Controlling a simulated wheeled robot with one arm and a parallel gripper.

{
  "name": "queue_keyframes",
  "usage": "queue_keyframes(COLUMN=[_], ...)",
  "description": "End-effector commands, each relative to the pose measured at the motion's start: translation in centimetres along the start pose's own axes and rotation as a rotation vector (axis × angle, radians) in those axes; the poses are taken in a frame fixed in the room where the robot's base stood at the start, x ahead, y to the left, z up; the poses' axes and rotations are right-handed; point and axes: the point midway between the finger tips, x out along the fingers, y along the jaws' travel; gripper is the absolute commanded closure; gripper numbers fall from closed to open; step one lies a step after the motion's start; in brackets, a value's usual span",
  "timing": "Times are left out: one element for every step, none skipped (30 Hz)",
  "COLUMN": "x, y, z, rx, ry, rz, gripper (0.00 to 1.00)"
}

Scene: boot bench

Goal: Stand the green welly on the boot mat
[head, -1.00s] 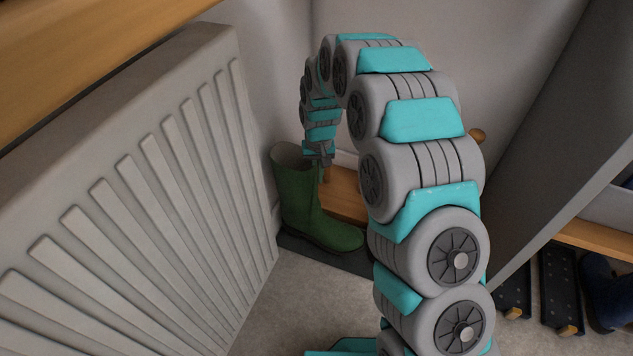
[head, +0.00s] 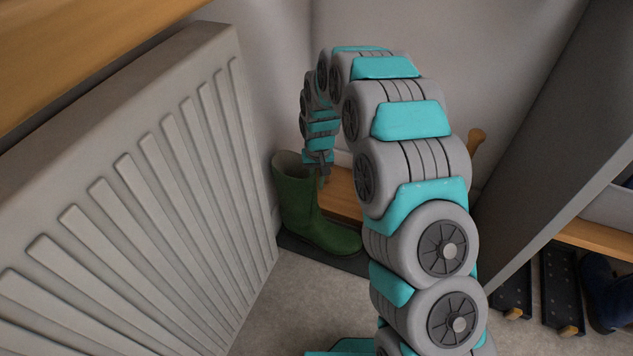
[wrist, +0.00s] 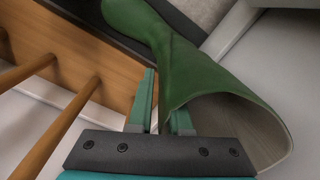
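The green welly (head: 300,205) stands upright at the back left, between the radiator and a wooden piece. Its foot is over the dark boot mat (head: 291,246); I cannot tell whether the sole touches it. My gripper (head: 321,172) is at the top rim of the welly. In the wrist view my gripper (wrist: 163,105) has one finger outside the green welly (wrist: 185,70) and one in its opening, with the boot wall between them. It looks shut on that wall. The dark mat (wrist: 90,22) shows beyond the foot.
A white radiator (head: 150,190) is close on the left. A wooden piece (head: 342,197) stands behind the welly; wooden rods (wrist: 60,125) show in the wrist view. A grey panel (head: 560,130), dark racks (head: 560,285) and a navy boot (head: 603,290) are on the right.

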Motion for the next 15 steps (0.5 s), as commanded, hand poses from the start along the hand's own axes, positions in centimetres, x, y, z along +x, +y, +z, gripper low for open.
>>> queue_keyframes(x=[0.0, 0.0, 0.01, 0.01, 0.01, 0.01, 0.01, 0.01, 0.01, 0.01, 0.0, -0.03, -0.09, -0.19, -0.37], y=[0.0, 0.0, 0.0, 0.0, 0.0, 0.0, 0.0, 0.0, 0.0, 0.0, 0.0, 0.0, -0.01, -0.02, -0.02], z=[0.01, 0.01, 0.01, 0.01, 0.02, 0.02, 0.02, 0.02, 0.02, 0.02, 0.03, 0.03, 0.03, 0.02, 0.02], rx=[0.0, 0.0, 0.0, 0.0, 0.0, 0.0, 0.0, 0.0, 0.0, 0.0, 0.0, 0.0, 0.0, 0.0, 0.0], ry=[0.0, 0.0, 0.0, 0.0, -0.001, -0.001, -0.001, -0.001, -0.001, -0.001, -0.001, -0.001, -0.001, 0.0, 0.0], rz=[0.0, 0.0, 0.0, 0.0, 0.0, 0.0, 0.0, 0.0, 0.0, 0.0, 0.0, 0.0, 0.0, 0.0, 0.0], gripper=[0.76, 0.73, 0.68, 0.65, 0.64, 0.64, 0.64, 0.64, 0.64, 0.64, 0.64, 0.64, 0.64, 0.64, 0.64])
